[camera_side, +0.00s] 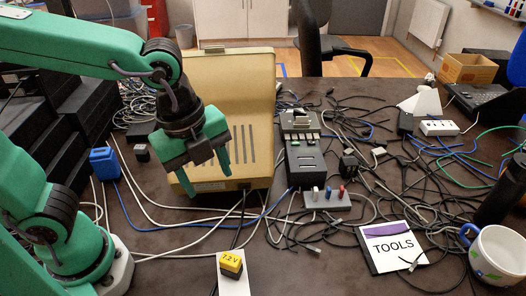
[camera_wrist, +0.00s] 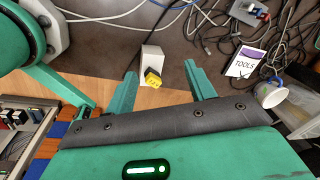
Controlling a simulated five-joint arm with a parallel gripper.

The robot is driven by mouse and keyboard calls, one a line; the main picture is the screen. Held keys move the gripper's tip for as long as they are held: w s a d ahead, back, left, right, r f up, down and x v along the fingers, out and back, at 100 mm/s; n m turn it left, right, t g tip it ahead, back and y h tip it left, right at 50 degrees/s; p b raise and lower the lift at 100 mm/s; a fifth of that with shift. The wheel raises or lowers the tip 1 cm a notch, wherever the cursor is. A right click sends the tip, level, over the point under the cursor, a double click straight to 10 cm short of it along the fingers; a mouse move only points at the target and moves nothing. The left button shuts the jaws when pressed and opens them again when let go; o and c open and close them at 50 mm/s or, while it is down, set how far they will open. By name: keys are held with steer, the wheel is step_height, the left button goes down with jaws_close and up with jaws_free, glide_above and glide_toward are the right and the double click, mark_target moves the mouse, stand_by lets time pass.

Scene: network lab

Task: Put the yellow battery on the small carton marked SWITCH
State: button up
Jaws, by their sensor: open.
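The yellow battery (camera_side: 231,264), marked 7.2 V with a dark lower part, is at the bottom of the side view. It appears to rest on a plain white box (camera_side: 241,287). In the wrist view the battery (camera_wrist: 153,79) is at the near end of the white box (camera_wrist: 151,58). I read no SWITCH marking in either view, so I cannot tell whether this box is that carton. My gripper (camera_side: 207,182) is open and empty, above the table and behind the battery in the side view. In the wrist view the fingers (camera_wrist: 160,70) appear either side of the battery, apart from it.
A beige case (camera_side: 225,100) stands behind my gripper, beside a dark device (camera_side: 305,155). A TOOLS box (camera_side: 392,250) and a mug (camera_side: 497,255) are at the right. A blue block (camera_side: 104,163) is at the left. Loose cables cover much of the table.

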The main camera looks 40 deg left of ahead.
steer(key=s+a+r+n+t+y, duration=0.1)
steer(key=a+n+t, duration=0.3)
steer(key=a+n, duration=1.1)
steer(key=r+n, duration=0.1)
steer(key=n, duration=0.4)
steer(key=shift+a+n, duration=0.25)
steer(key=shift+n, duration=0.15)
